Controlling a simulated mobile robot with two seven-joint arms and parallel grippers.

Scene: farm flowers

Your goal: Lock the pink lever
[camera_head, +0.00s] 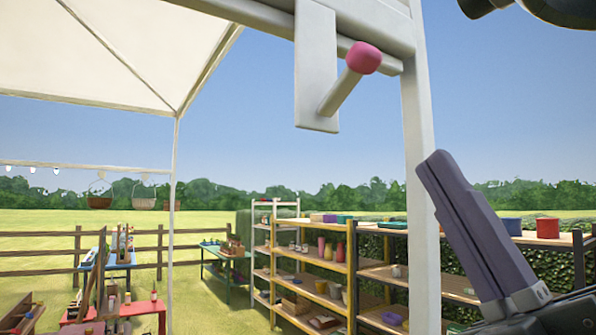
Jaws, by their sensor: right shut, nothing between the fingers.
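The pink lever (363,58) has a round pink knob on a pale rod. The rod slants up and to the right from a light grey plate (315,70) fixed to the frame's top beam. My right gripper (434,166) is in the right part of the view, below and to the right of the knob and apart from it. Its purple-grey fingers are together, pointing up and left, with nothing between them. My left gripper is not in view.
A pale upright post (420,200) stands between the lever and my right gripper. Shelves (352,270) with pots and boxes stand behind it. A white canopy (100,50) covers the upper left. Open air surrounds the knob's lower side.

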